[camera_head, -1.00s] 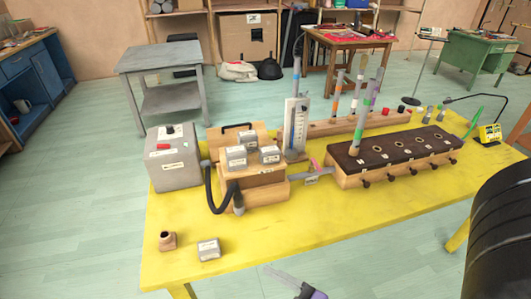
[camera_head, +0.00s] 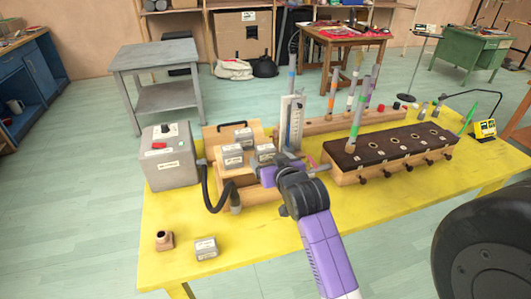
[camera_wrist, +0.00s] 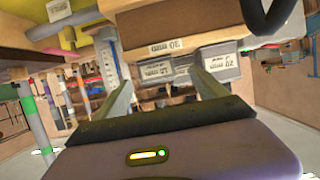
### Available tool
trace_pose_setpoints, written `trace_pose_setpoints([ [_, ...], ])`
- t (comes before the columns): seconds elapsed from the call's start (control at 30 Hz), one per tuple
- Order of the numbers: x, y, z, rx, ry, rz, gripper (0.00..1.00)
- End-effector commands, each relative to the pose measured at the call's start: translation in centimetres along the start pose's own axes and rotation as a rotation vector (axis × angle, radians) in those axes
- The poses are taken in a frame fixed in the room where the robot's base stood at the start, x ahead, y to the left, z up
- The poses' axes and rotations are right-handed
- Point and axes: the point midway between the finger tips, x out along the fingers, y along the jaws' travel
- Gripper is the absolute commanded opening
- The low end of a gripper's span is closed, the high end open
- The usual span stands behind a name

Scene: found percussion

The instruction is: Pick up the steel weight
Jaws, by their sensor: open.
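Several grey steel weights with white labels are in the head view. Three sit on the wooden box: one at the back (camera_head: 243,137), one at the front left (camera_head: 232,156) and one at the right (camera_head: 265,153). Another steel weight (camera_head: 206,248) lies on the front of the yellow table. My gripper (camera_head: 262,172) is at the right front of the wooden box (camera_head: 228,183), close to the right weight; its fingertips are hard to make out there. In the wrist view, which looks upside down, my gripper (camera_wrist: 160,82) is open, with grey weights (camera_wrist: 157,73) beyond and between the fingers.
A grey control box (camera_head: 170,170) and black hose (camera_head: 208,190) stand left of the wooden box. A gauge post (camera_head: 291,125) rises behind my gripper. A dark-topped block (camera_head: 385,155) with tubes is to the right. A small copper-coloured fitting (camera_head: 164,241) sits front left.

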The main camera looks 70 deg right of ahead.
Motion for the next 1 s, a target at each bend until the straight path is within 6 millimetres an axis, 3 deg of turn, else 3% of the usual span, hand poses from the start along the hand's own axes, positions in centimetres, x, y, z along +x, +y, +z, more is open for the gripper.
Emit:
trace_pose_setpoints([
  [0.5, 6.1, 0.6, -0.5, -0.001, 0.001, -0.001, 0.82],
  [0.8, 6.7, 0.5, -0.4, -0.001, 0.001, -0.002, 0.82],
  [0.83, 6.7, 0.5, -0.4, -0.001, 0.001, -0.002, 0.80],
  [1.0, 6.7, 0.5, -0.4, -0.001, 0.001, -0.002, 0.46],
])
